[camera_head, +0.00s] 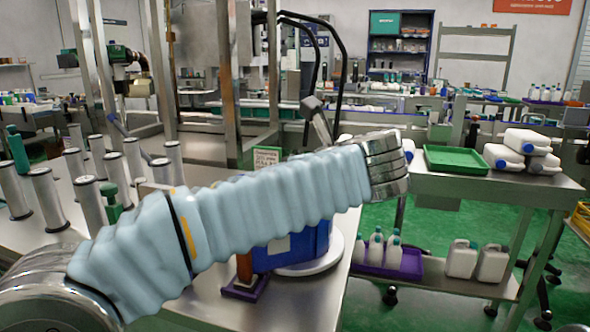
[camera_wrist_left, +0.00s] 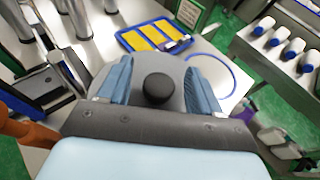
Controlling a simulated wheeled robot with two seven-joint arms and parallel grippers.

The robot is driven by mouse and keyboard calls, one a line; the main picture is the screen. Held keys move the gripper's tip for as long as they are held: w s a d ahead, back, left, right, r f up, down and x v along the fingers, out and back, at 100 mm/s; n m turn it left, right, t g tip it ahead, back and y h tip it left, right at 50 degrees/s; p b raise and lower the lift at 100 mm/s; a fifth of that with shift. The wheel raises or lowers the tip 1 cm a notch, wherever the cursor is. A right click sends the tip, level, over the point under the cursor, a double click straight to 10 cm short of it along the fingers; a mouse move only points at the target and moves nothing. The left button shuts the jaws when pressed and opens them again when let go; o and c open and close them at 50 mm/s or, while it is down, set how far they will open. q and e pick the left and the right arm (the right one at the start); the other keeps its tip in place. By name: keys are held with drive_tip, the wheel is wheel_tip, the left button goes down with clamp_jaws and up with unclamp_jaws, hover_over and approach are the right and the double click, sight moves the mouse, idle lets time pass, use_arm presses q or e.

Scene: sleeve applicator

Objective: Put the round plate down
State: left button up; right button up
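In the left wrist view, a grey round plate (camera_wrist_left: 158,66) with a black knob (camera_wrist_left: 158,88) lies in front of my left gripper (camera_wrist_left: 160,64). The gripper's two blue fingers stand apart, one on each side of the knob, with visible gaps to it. I cannot tell whether the fingers touch the plate. In the head view my left arm crosses the picture and its gripper is not clearly seen. The grey plate cannot be made out there. A white disc (camera_head: 325,258) shows at the foot of a blue block (camera_head: 313,243), partly behind my arm. My right gripper is in neither view.
Several upright metal posts (camera_head: 47,198) stand on the steel table at the left. A blue tray with yellow pieces (camera_wrist_left: 152,36) and a small sign (camera_wrist_left: 192,12) lie beyond the plate. A second table at the right holds a green tray (camera_head: 455,160) and white bottles (camera_head: 526,142).

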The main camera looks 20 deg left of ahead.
use_arm(q)
drive_tip(key=shift+r, duration=0.75)
drive_tip(key=p+v, duration=0.1)
drive_tip(key=v, duration=1.1)
drive_tip(key=shift+f, duration=0.2)
